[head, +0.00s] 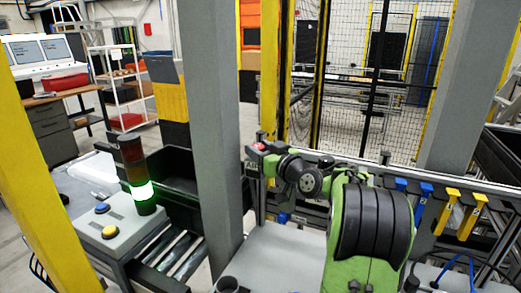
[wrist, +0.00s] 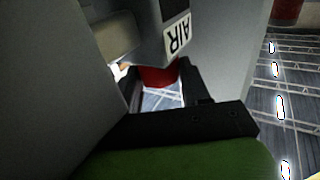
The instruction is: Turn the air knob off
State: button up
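The air knob (wrist: 160,76) is red and shows in the wrist view just below a grey box with a white AIR label (wrist: 177,34). In the head view a small red part (head: 259,146) shows by the grey post, at the end of my green arm. My gripper (wrist: 162,92) has its dark fingers apart, one on each side of the red knob, with floor visible between them. The red fills the gap almost from finger to finger. I cannot tell whether the fingers press on it. The knob's far side and its turned position are hidden.
A thick grey post (head: 208,120) stands directly left of my gripper. A signal tower (head: 138,175) glows green beside a control box (head: 110,228) with blue and yellow buttons. Blue and yellow hooks (head: 472,215) line the rail at right. Mesh fencing (head: 350,80) stands behind.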

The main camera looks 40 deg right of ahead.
jog(key=c, duration=0.6)
jog(key=shift+o, duration=0.2)
jog(key=shift+h, duration=0.3)
jog(key=m+h+b, duration=0.1)
jog(key=h, duration=0.1)
jog(key=a+m+h+b, duration=0.1)
jog(key=shift+m+g+h, duration=0.3)
jog(key=shift+m+h, duration=0.1)
jog(key=m+h, duration=0.1)
jog(key=h, duration=0.1)
jog(key=m+g+h+b, duration=0.1)
jog(key=shift+w+a+m+h, duration=0.2)
jog(key=shift+m+h, duration=0.1)
jog(key=shift+h, duration=0.1)
jog(key=m+g+h+b, duration=0.2)
jog(key=m+g+h, duration=0.1)
jog(key=h, duration=0.1)
jog(key=shift+w+a+f, duration=0.1)
jog(key=shift+w, duration=0.05)
jog(key=shift+m+g+h, duration=1.6)
jog(key=shift+m+g, duration=0.1)
jog(key=shift+g, duration=0.4)
